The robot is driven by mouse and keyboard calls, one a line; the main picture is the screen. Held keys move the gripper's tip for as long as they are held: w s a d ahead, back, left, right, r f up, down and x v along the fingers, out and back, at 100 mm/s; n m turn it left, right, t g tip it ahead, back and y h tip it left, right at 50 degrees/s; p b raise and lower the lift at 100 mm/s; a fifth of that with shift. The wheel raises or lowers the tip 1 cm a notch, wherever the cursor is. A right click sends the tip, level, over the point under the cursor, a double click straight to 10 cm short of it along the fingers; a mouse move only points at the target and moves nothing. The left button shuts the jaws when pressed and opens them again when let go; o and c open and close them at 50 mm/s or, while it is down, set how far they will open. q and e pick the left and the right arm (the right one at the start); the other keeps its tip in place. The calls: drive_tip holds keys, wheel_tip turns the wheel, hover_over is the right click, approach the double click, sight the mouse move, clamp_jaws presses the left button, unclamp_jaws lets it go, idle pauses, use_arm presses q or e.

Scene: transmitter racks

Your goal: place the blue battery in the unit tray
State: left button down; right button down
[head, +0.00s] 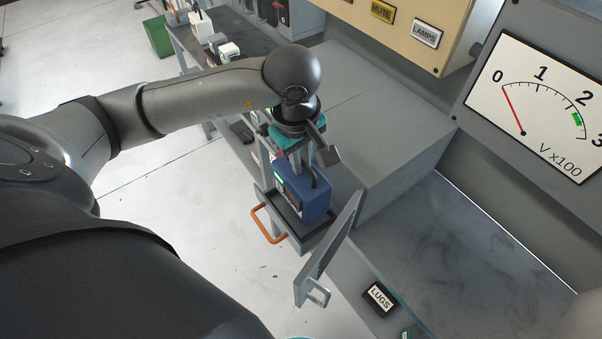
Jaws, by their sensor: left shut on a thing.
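The blue battery (312,204) is upright near the middle of the head view. My left gripper (300,160) comes down on it from above and is shut on its top. The unit tray (314,238) is grey, has an orange handle (265,224), and is pulled out of the grey unit. The battery's lower end is at the tray, within its outline. I cannot tell whether it rests on the tray floor, which is mostly hidden. My right gripper is not in view.
A grey hinged door (329,252) stands open just right of the tray. A grey cabinet top (375,125) lies behind. A block marked LUGS (380,298) sits on the bench ledge. A meter panel (540,105) is at upper right. The floor at left is open.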

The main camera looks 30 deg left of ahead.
sight(301, 176)
use_arm(q)
drive_tip(key=shift+f, duration=2.05)
drive_tip(key=shift+f+b, duration=0.15)
drive_tip(key=shift+b, duration=0.2)
drive_tip(key=c, duration=0.9)
unclamp_jaws()
drive_tip(key=r, duration=0.4)
drive_tip(key=s+r+p, duration=0.1)
drive_tip(key=r, duration=0.3)
drive_tip(key=s+r, duration=0.1)
drive_tip(key=r, duration=0.3)
drive_tip(key=shift+d, duration=0.25)
